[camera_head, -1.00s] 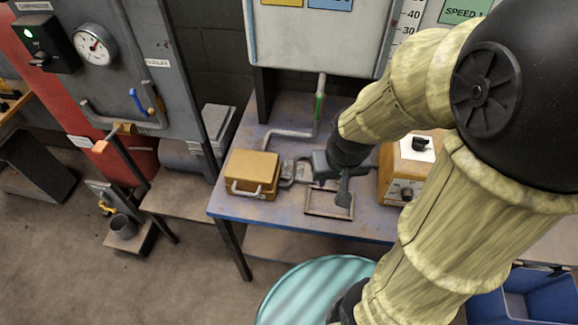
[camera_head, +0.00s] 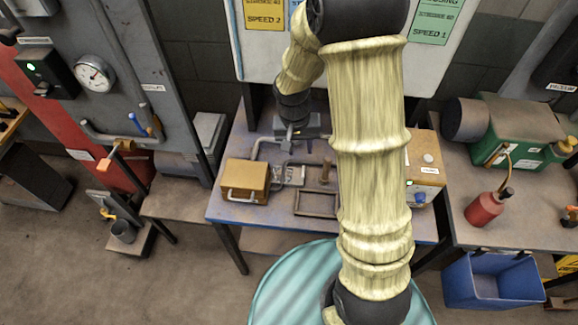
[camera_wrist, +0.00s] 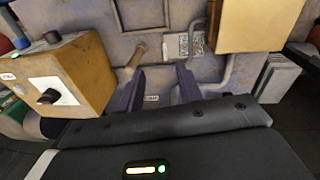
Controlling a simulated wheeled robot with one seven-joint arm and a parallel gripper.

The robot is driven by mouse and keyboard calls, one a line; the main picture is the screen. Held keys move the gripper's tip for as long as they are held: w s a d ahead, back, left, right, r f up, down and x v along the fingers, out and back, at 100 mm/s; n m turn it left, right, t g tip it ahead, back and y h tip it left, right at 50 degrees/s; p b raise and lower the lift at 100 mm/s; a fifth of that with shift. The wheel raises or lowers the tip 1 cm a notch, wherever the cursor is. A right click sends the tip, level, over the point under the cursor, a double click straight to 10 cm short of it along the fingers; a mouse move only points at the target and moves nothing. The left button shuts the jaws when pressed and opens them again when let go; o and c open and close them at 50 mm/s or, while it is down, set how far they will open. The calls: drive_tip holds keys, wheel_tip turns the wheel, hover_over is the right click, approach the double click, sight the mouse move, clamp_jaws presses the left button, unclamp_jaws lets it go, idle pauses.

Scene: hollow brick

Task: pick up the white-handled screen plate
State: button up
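A grey plate with a perforated, mesh-like face (camera_head: 289,176) lies on the blue-grey bench beside the ochre box; it looks like the screen plate. It also shows in the wrist view (camera_wrist: 185,46), past my fingertips and close to the ochre box. My gripper (camera_head: 298,140) is over the back of the bench, behind the plate. In the wrist view my gripper (camera_wrist: 160,82) has its two dark fingers spread, with nothing between them, apart from the plate.
The ochre box (camera_head: 246,181) has a white front handle. A rectangular frame (camera_head: 316,215) and an upright wooden handle (camera_head: 325,173) are to the plate's right. A bent pipe (camera_head: 266,143) runs behind it. A tan control box (camera_head: 424,172) stands at right. The bench's front corner is clear.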

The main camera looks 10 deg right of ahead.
drive_tip(key=w+p, duration=0.1)
drive_tip(key=w, duration=0.1)
drive_tip(key=w+a+f+m+p, duration=0.1)
drive_tip(key=shift+w+g+h+p, duration=0.3)
drive_tip(key=shift+w, duration=0.05)
drive_tip(key=shift+f, duration=0.1)
drive_tip(key=f+p, duration=0.1)
drive_tip(key=f, duration=0.3)
drive_tip(key=d+f+p, duration=0.1)
drive_tip(key=f, duration=0.3)
drive_tip(key=d+f+p, duration=0.1)
drive_tip(key=f, duration=0.2)
drive_tip(key=shift+s+d+f+p, duration=0.1)
drive_tip(key=shift+s+f+p, duration=0.2)
drive_tip(key=shift+f+p, duration=0.1)
drive_tip(key=shift+f, duration=0.1)
